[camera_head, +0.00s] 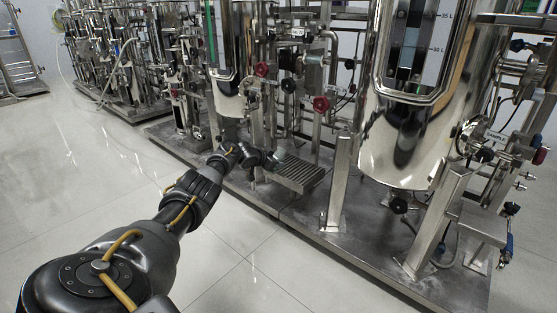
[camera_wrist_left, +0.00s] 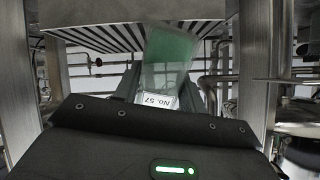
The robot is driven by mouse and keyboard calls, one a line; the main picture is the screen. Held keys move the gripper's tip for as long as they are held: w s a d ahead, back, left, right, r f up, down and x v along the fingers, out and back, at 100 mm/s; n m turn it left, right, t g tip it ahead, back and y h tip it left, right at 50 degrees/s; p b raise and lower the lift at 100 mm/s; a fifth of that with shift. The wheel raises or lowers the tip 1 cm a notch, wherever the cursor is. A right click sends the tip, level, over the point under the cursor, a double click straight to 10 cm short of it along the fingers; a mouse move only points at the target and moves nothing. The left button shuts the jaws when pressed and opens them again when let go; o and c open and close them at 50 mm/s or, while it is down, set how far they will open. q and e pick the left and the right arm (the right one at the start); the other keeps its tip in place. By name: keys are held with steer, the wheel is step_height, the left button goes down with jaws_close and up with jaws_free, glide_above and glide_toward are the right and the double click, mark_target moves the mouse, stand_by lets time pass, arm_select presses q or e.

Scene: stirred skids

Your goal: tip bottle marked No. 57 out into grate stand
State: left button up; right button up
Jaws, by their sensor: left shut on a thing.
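The bottle marked No. 57 (camera_wrist_left: 168,58) shows in the left wrist view as a clear vessel with green contents and a white label that reads upside down. The green sits at the end toward the grate stand. My left gripper (camera_wrist_left: 160,96) is shut on the bottle. In the head view my left gripper (camera_head: 268,160) is small and dark at the left end of the grate stand (camera_head: 301,173), a low slatted metal stand on the skid. The grate stand's slats and edge (camera_wrist_left: 130,14) fill the top of the wrist view. The bottle's mouth and any flow cannot be made out.
A large steel tank (camera_head: 405,145) on legs stands right of the grate stand. Another tank (camera_head: 228,60), pipes and red valve handwheels (camera_head: 321,104) stand close behind my gripper. The tiled floor (camera_head: 90,165) at left is clear.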

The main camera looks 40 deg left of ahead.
arm_select(q)
steer(key=shift+g+p, duration=0.3)
steer(key=shift+p, duration=0.05)
steer(key=shift+s+f, duration=0.1)
steer(key=shift+y, duration=0.3)
steer(key=shift+s+a+m+g, duration=0.1)
steer(key=shift+m+g, duration=0.2)
steer(key=shift+g, duration=0.3)
steer(key=shift+f, duration=0.1)
steer(key=shift+s+f+g+y, duration=0.15)
steer(key=shift+g+y, duration=0.15)
steer(key=shift+g, duration=0.2)
